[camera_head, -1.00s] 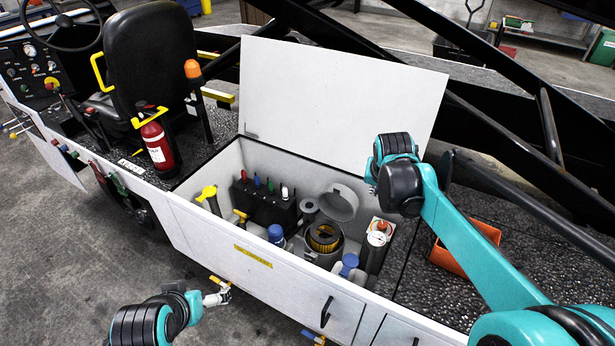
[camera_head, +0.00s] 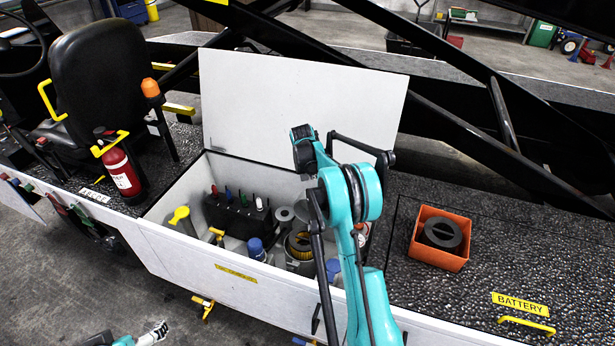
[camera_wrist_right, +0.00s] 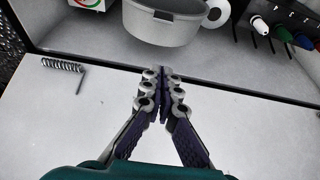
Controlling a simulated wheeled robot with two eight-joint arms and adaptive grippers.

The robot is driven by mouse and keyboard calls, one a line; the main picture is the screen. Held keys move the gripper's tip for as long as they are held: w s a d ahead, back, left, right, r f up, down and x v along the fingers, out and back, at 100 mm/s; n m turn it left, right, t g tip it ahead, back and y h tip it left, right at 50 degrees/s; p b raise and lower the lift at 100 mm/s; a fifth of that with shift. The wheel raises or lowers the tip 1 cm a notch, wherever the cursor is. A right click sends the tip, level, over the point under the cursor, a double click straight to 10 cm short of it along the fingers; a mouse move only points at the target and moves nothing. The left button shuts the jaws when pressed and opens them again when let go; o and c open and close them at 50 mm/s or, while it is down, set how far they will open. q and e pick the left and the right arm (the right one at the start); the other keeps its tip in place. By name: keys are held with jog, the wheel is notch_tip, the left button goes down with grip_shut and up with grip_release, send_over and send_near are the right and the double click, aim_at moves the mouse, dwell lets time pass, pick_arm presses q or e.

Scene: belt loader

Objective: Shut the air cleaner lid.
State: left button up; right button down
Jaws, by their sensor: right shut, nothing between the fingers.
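The air cleaner (camera_head: 300,243) is a round grey housing with a yellow filter, open at the top, in the white side box. My right arm hides most of its lid in the head view. In the right wrist view a round grey part, apparently the lid (camera_wrist_right: 165,24), lies beyond the fingertips, apart from them. My right gripper (camera_wrist_right: 160,85) is shut and empty, in front of a white panel. Its fingers are not clear in the head view. My left gripper (camera_head: 154,333) shows only partly at the bottom edge; its finger gap is unclear.
The box's white cover (camera_head: 300,100) stands open behind. An orange bin (camera_head: 440,262) holds a dark round part on the right deck. The deck around it is mostly clear.

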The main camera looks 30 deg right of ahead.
aim_at(310, 198)
jog(key=b+x, duration=0.1)
jog(key=x, duration=0.5)
jog(key=shift+w+f+b, duration=0.1)
jog(key=shift+f+b, duration=0.05)
jog(key=shift+b, duration=0.15)
jog(key=shift+f, duration=0.35)
jog(key=shift+s+a+r+b, duration=0.1)
jog(key=shift+s+a+b, duration=0.5)
jog(key=shift+s+a, duration=0.7)
jog(key=shift+a, duration=0.1)
